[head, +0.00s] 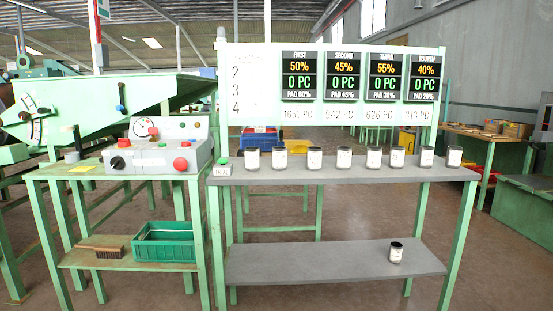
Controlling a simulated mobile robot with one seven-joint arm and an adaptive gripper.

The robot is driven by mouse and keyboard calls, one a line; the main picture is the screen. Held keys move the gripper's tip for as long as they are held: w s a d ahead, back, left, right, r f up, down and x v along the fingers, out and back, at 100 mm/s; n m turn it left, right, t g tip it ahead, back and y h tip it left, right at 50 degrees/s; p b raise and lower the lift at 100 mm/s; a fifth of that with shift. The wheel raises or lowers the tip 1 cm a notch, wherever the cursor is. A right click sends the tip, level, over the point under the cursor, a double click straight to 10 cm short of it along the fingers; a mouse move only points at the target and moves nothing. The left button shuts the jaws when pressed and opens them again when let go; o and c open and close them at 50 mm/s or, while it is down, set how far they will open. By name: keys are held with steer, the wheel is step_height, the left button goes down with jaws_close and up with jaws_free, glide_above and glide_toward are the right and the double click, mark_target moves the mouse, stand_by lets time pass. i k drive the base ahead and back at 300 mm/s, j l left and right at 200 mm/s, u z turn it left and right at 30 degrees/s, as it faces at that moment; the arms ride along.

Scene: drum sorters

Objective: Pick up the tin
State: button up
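Several small tins with white labels and dark rims stand in a row along the grey table top, from the leftmost tin (252,159) to the rightmost tin (454,157). Another tin (396,252) of the same kind stands alone on the lower grey shelf (320,262), towards its right end. It has a dark top and a white label and looks upright. I cannot tell from the frame which tin the task names. My gripper does not show in the head view.
The table (345,176) has green legs. Left of it stands a bench with a control box (158,146); its lower shelf holds a green crate (164,242) and a brush (100,247). A display board (270,85) rises behind the tins. The floor in front looks clear.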

mark_target(396, 153)
steer(key=i+l+z, duration=0.2)
steer(key=i+l, duration=0.25)
steer(key=i+l+z, duration=0.2)
steer(key=i+l, duration=0.25)
steer(key=i+l+z, duration=0.25)
steer(key=i+l, duration=0.15)
steer(key=i+l+z, duration=0.2)
steer(key=i, duration=0.4)
steer(key=i+l+z, duration=0.2)
steer(key=i, duration=0.35)
